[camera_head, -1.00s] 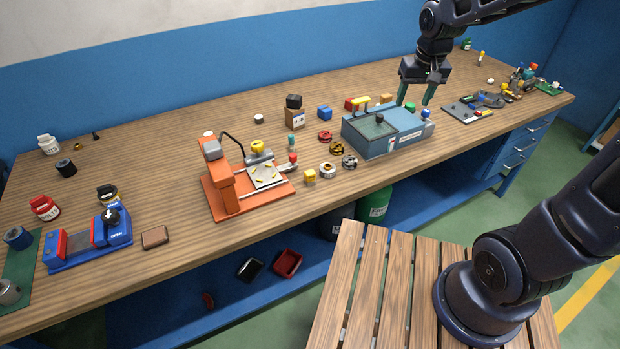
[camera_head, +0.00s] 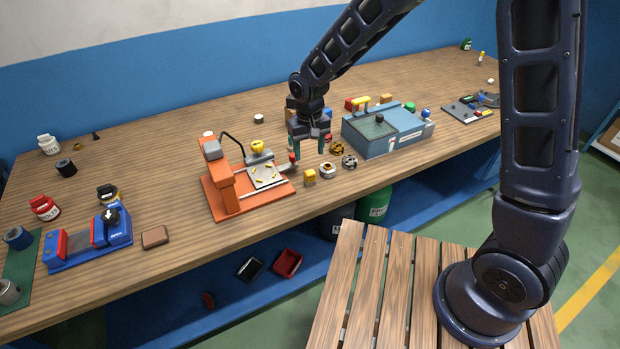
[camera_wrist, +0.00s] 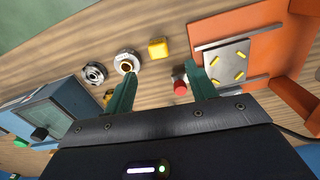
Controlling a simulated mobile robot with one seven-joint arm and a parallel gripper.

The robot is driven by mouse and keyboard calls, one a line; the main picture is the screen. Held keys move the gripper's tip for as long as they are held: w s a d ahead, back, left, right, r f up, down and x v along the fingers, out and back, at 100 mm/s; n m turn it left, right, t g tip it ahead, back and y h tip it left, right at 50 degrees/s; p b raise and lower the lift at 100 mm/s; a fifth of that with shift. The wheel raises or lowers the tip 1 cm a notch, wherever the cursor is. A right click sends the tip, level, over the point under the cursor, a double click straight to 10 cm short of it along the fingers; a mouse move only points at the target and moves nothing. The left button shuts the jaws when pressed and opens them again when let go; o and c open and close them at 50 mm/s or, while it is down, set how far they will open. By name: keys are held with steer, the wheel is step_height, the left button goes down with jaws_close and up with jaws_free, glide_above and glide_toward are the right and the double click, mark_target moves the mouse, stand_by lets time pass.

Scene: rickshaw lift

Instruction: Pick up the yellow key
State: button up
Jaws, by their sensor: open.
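No thing is plainly key-shaped, so I cannot tell which is the yellow key. A small yellow block (camera_head: 310,176) lies on the bench right of the orange machine (camera_head: 228,190); it also shows in the wrist view (camera_wrist: 158,48). Several small yellow pieces (camera_wrist: 239,56) lie on the machine's grey plate (camera_wrist: 226,62), seen in the head view too. My gripper (camera_head: 309,152) is open and empty, pointing down above the bench between the orange machine and the grey-blue box. In the wrist view the yellow block shows between and beyond my fingertips (camera_wrist: 162,76).
A red-topped knob (camera_wrist: 180,86) stands close to one finger. Metal and brass rings (camera_head: 327,170) lie beside the yellow block. The bench front (camera_head: 180,260) is mostly clear.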

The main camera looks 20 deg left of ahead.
mark_target(310, 172)
steer(key=shift+w+d+f, duration=0.1)
steer(key=shift+f, duration=5)
steer(key=c, duration=1.1)
steer(key=shift+o, duration=0.2)
steer(key=shift+r, duration=0.1)
